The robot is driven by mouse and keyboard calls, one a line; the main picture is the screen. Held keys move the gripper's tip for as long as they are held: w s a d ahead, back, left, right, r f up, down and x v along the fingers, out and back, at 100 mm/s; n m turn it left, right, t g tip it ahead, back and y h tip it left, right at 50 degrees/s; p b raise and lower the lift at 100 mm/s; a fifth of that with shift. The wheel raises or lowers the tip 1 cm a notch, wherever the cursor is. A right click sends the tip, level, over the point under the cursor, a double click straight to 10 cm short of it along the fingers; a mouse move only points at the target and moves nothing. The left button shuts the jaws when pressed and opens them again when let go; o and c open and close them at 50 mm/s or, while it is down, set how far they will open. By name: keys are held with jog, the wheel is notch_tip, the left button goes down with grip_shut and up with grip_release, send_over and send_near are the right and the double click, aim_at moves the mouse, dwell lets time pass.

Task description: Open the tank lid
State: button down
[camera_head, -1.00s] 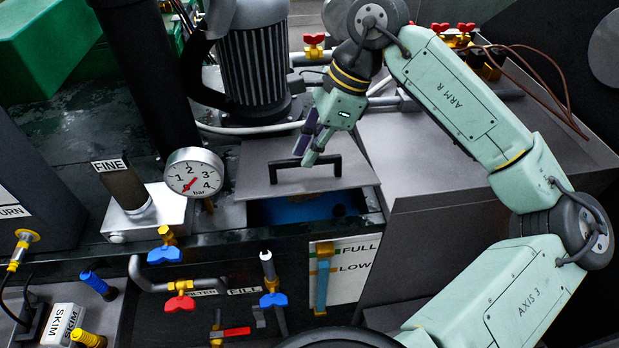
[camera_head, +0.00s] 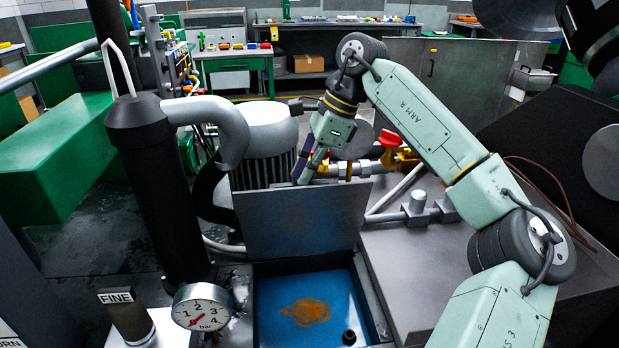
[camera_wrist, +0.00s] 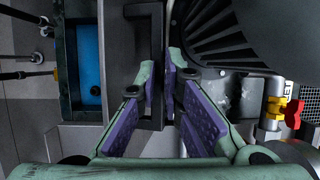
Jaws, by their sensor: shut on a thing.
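The tank lid (camera_head: 300,225) is a grey plate, standing nearly upright at the back of the tank opening. Below it the tank (camera_head: 275,325) is uncovered, with blue inside and an orange-brown patch. My gripper (camera_head: 306,172) is at the lid's top edge, its fingertips partly hidden behind the plate. In the wrist view my gripper (camera_wrist: 160,95) is shut on the black lid handle (camera_wrist: 154,40), with the purple finger pads on either side of it. The handle is hidden in the head view.
A ribbed motor (camera_head: 262,165) stands close behind the lid. A black column with a grey pipe (camera_head: 150,150) and a pressure gauge (camera_head: 201,307) are at the left. Red-handled valves (camera_head: 390,148) and pipework lie behind right. A flat grey top (camera_head: 410,260) is at the right.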

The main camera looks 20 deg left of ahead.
jog(key=shift+h, duration=0.3)
jog(key=shift+w+a+f+p, duration=0.35)
jog(key=shift+w+a+f, duration=0.1)
jog(key=shift+w+f, duration=0.4)
jog(key=shift+w+a+f+p, duration=0.4)
jog(key=shift+w+f, duration=0.2)
jog(key=shift+w, duration=0.35)
jog(key=c, duration=1.8)
grip_release()
jog(key=shift+w, duration=0.1)
jog(key=shift+o, duration=0.8)
jog(key=shift+w+a+f, duration=0.15)
jog(key=shift+a, duration=0.1)
jog(key=shift+d, duration=0.1)
jog(key=s+v, duration=0.1)
jog(key=v, duration=0.8)
jog(key=shift+w+r, duration=0.35)
jog(key=shift+r, duration=0.2)
